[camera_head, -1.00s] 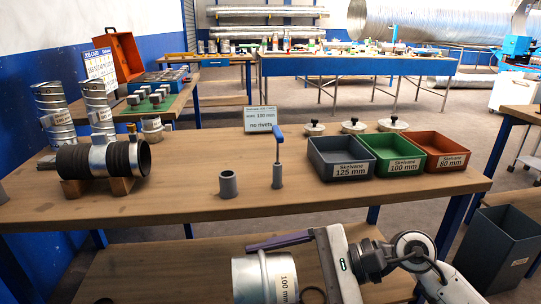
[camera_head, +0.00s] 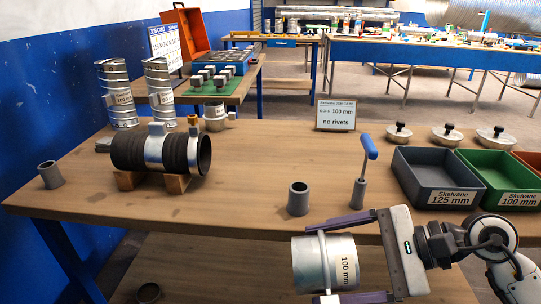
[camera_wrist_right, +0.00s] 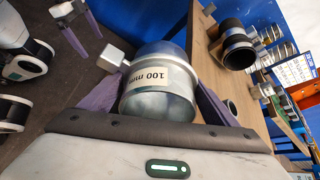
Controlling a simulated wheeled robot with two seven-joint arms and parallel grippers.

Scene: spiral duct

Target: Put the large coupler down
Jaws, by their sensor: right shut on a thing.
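The large coupler (camera_head: 322,264) is a short silver cylinder with a raised band and a "100 mm" label. My right gripper (camera_head: 327,261) is shut on it, purple fingers on opposite sides. The coupler is in front of the bench's near edge in the head view, lying sideways. In the right wrist view the coupler (camera_wrist_right: 158,88) sits between the fingers, label facing the camera. A purple finger, likely of my left gripper (camera_wrist_right: 80,25), shows at that view's upper left by a silver piece; its grip is unclear.
The wooden bench (camera_head: 250,180) has clear room in its middle. A black-sleeved duct (camera_head: 160,149) rests on wooden blocks at left. Grey cups (camera_head: 298,199) and a blue-handled tool (camera_head: 367,165) stand near the front edge. Skelvane bins (camera_head: 437,180) are at right.

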